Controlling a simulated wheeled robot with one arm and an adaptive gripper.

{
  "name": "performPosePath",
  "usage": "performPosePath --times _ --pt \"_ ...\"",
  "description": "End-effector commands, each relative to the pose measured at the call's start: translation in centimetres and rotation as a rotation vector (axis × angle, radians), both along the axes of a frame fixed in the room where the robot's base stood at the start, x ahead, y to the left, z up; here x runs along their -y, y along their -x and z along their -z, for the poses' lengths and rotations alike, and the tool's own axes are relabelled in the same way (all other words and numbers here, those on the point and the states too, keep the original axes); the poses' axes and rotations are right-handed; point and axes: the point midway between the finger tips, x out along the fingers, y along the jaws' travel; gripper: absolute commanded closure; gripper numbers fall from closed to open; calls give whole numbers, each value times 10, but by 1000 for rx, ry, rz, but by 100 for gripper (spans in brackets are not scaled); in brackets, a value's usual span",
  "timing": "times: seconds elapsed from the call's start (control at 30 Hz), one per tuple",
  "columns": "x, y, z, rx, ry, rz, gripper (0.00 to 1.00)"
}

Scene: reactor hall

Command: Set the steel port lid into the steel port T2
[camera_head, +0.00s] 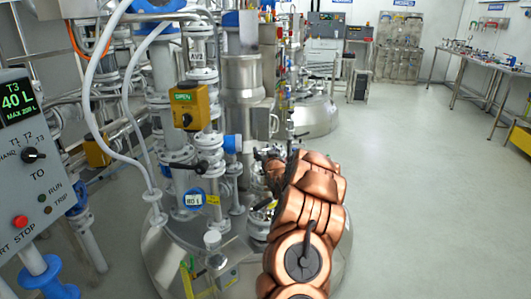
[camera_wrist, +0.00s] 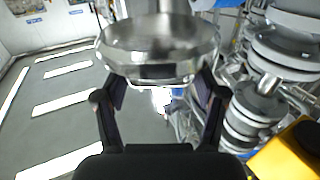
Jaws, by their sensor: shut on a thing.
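The steel port lid (camera_wrist: 160,42) is a round, shiny metal disc with a thick rim and a post on top. It fills the upper middle of the wrist view. My gripper (camera_wrist: 160,84) has a black finger on each side of the lid's lower part and is shut on it. In the head view my gripper (camera_head: 272,168) is a dark shape beyond my copper arm, above the domed steel vessel (camera_head: 168,258). The lid is hard to make out there. I cannot pick out port T2 for certain; my arm covers part of the dome.
Pipes and flanged valves (camera_head: 185,180) crowd the vessel's left side, with a yellow box (camera_head: 188,106) among them. A control panel (camera_head: 30,150) reading T3 40 L stands at the left. Another domed vessel (camera_head: 315,118) is behind. The floor (camera_head: 420,190) at right is clear.

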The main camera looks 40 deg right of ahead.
Motion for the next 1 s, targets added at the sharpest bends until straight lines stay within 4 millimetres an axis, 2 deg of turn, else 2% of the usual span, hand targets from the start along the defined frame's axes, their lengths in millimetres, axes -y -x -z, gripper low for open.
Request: performPosePath --times 0.37,1.0 --pt "0 0 -1 2 1 0 78" --pt "0 0 14 1 1 0 78"
